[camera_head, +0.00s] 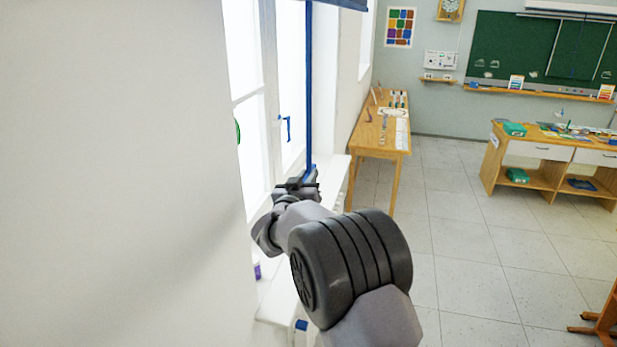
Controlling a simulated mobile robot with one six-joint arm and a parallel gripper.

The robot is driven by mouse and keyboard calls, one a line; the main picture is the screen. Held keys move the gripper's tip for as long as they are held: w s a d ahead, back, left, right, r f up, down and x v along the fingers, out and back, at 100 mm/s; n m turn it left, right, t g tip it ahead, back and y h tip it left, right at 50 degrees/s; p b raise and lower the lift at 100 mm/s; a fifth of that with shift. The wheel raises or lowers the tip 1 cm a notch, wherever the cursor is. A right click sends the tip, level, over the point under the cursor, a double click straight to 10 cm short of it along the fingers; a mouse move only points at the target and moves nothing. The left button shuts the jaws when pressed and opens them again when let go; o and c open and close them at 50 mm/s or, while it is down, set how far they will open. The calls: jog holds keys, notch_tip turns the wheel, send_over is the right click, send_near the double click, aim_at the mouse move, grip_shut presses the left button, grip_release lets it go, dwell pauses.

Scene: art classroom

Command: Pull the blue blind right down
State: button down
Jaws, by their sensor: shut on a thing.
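The blue blind (345,4) shows only as a dark blue edge at the top of the picture, above the window; the rest of it is out of view. A long blue rod or cord (309,85) hangs straight down from the top of the picture in front of the window. My gripper (309,178) is at its lower end, near the window sill, shut on it. The fingertips are small and partly hidden by my wrist. Bright window panes show beside the blue length.
The white sill (333,168) runs below the window, with a large pale wall (120,170) close on the left. A wooden table (366,144) with art tools stands along the wall beyond. A desk (540,152) stands further right. The tiled floor between is clear.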

notch_tip(320, 180, down, 47)
jog(key=b, duration=3.7)
jog(key=shift+f, duration=0.2)
jog(key=shift+a, duration=0.1)
jog(key=c, duration=1.4)
grip_release()
jog(key=p+v, duration=0.3)
jog(key=v, duration=1.4)
jog(key=shift+s, duration=0.25)
jog(key=shift+a, duration=0.1)
